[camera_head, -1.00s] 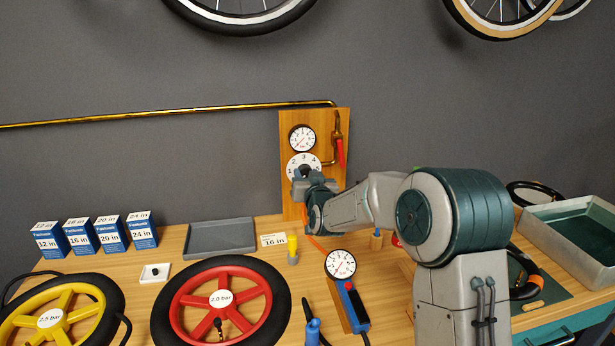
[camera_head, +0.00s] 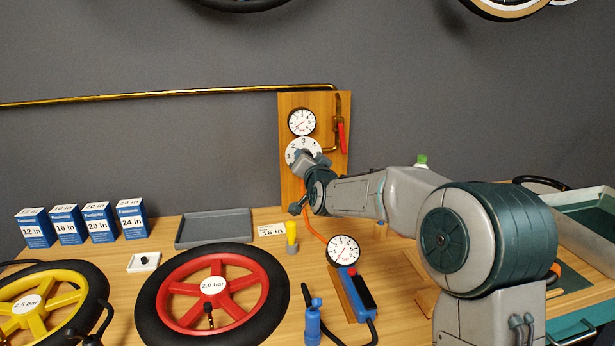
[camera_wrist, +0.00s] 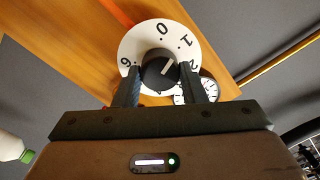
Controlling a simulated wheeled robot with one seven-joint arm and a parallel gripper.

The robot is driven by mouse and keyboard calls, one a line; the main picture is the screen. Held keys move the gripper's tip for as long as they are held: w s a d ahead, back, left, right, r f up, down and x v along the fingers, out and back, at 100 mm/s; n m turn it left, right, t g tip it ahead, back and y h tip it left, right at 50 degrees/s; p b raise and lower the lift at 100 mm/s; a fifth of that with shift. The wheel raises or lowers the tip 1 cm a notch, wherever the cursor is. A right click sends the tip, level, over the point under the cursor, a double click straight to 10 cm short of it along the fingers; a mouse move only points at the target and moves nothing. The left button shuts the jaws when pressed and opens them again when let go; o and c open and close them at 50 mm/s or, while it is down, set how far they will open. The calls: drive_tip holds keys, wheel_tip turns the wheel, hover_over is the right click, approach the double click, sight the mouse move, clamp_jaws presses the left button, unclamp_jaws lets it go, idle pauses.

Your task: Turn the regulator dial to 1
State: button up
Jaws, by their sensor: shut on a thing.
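The regulator dial (camera_head: 303,143) is a white numbered disc on the wooden wall board, partly covered by my gripper (camera_head: 308,164) in the head view. In the wrist view, the dial disc (camera_wrist: 141,38) shows 6, 0, 1 and part of 2. Its black knob (camera_wrist: 157,71) sits at the centre, with a white pointer line slanting up and right, roughly towards the 1. My gripper (camera_wrist: 161,78) has one finger on either side of the knob and is shut on it. The lower part of the dial is hidden by the gripper.
A pressure gauge (camera_head: 302,122) sits above the dial, and a red-handled valve (camera_head: 341,138) to its right. A brass pipe (camera_head: 180,94) runs along the wall.

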drive_tip(key=shift+f+m+b, duration=0.1)
drive_tip(key=shift+m+b, duration=1.4)
drive_tip(key=shift+b, duration=0.35)
drive_tip(key=o, duration=1)
drive_tip(key=shift+s, duration=0.1)
drive_tip(key=b+v, duration=0.2)
drive_tip(key=v, duration=1.1)
drive_tip(key=shift+s+d, duration=0.1)
drive_tip(key=shift+s, duration=0.2)
